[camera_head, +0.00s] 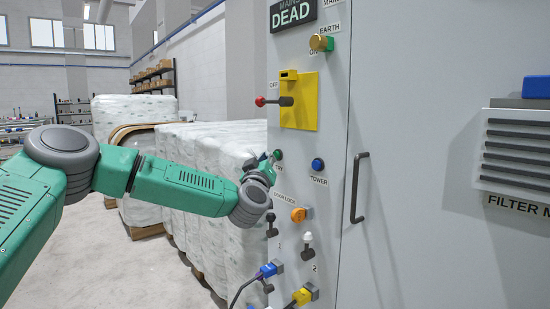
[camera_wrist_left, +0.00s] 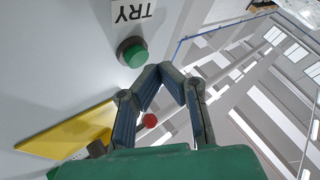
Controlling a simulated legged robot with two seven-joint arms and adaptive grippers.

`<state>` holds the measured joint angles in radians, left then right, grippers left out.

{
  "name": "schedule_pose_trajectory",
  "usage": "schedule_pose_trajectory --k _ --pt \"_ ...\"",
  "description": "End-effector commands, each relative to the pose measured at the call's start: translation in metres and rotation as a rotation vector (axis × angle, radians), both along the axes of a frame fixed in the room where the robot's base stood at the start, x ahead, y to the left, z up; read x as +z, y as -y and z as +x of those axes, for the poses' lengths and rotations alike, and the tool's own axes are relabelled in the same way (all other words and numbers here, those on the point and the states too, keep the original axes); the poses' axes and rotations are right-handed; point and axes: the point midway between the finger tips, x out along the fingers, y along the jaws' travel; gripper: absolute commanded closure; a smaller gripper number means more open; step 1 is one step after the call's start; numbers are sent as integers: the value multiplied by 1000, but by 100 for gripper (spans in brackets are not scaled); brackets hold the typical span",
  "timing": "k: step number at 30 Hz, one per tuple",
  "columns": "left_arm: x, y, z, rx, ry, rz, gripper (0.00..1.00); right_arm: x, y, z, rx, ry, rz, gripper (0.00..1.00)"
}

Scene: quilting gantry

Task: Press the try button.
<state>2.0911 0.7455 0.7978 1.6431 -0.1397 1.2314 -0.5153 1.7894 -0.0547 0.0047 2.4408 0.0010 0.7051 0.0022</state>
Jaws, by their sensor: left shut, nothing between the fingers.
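The try button (camera_head: 278,154) is a round green button on the grey cabinet front, its label partly covered by my gripper in the head view. In the left wrist view the green button (camera_wrist_left: 133,52) sits in a dark collar, next to a white label (camera_wrist_left: 133,12) reading TRY upside down. My left gripper (camera_head: 269,158) is shut and empty, just left of the button in the head view. In the left wrist view the closed fingertips (camera_wrist_left: 160,70) are to the right of and below the button, with a visible gap. My right gripper is in neither view.
A yellow switch plate (camera_head: 310,108) with a red-knobbed lever (camera_head: 261,101) is above the button. A blue tower button (camera_head: 318,164) is to its right. An orange door-lock knob (camera_head: 298,215) and plugged cables are below. White wrapped bales (camera_head: 215,155) stand left of the cabinet.

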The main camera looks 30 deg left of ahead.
Motion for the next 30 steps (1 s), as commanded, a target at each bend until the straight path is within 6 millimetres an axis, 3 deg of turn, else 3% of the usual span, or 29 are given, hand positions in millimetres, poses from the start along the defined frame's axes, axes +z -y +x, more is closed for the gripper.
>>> schedule_pose_trajectory --k 30 --pt "2 6 10 -1 0 0 100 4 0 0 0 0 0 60"
